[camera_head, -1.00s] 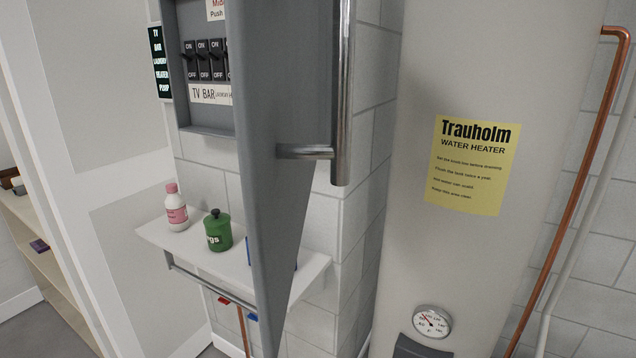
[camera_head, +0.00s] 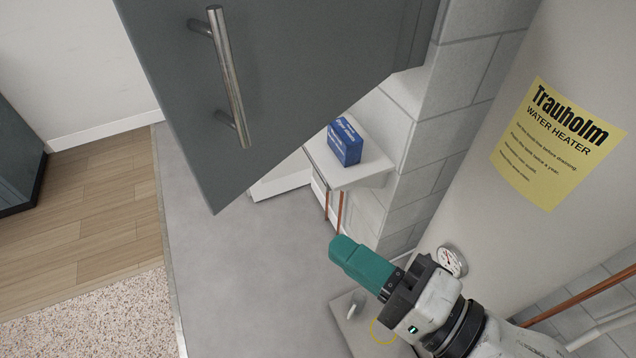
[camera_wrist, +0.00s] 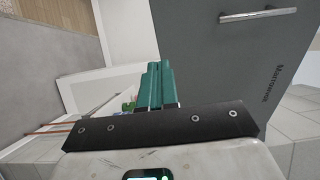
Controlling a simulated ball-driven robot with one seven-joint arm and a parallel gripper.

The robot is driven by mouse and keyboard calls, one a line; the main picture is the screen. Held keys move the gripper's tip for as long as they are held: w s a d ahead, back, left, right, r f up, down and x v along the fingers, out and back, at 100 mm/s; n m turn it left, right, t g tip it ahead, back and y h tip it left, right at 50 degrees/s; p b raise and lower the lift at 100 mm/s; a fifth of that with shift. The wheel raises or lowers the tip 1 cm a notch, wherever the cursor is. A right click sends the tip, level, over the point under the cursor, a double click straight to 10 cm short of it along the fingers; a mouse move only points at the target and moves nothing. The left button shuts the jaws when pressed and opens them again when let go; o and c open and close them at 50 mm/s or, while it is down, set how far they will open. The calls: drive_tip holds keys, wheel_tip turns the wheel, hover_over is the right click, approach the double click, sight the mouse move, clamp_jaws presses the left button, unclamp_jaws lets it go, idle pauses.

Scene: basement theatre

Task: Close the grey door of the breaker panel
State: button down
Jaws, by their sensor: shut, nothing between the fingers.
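The grey door (camera_head: 280,90) of the breaker panel stands open, its outer face with a steel bar handle (camera_head: 231,85) toward me in the head view. It hides the panel box and switches. In the wrist view the door (camera_wrist: 225,65) fills the upper right, with its handle (camera_wrist: 258,15) at the top and dark lettering at the right. My gripper (camera_head: 340,250) has green fingers, shut and empty, below and right of the door's lower edge. In the wrist view the gripper (camera_wrist: 154,68) points toward the door's left edge; whether it touches is unclear.
A white shelf (camera_head: 368,176) with a blue box (camera_head: 346,140) on it is partly behind the door. The water heater (camera_head: 520,65) with a yellow label stands at the right, its gauge (camera_head: 450,261) near my arm. Copper pipes run below the shelf. Grey floor (camera_head: 250,280) is clear at the left.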

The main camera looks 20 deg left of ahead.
drive_tip(key=a+b, duration=0.1)
drive_tip(key=b, duration=0.1)
approach(250, 184)
drive_tip(key=x, duration=0.5)
drive_tip(key=shift+a, duration=0.15)
drive_tip(key=shift+p+x, duration=0.35)
drive_tip(key=shift+x, duration=0.45)
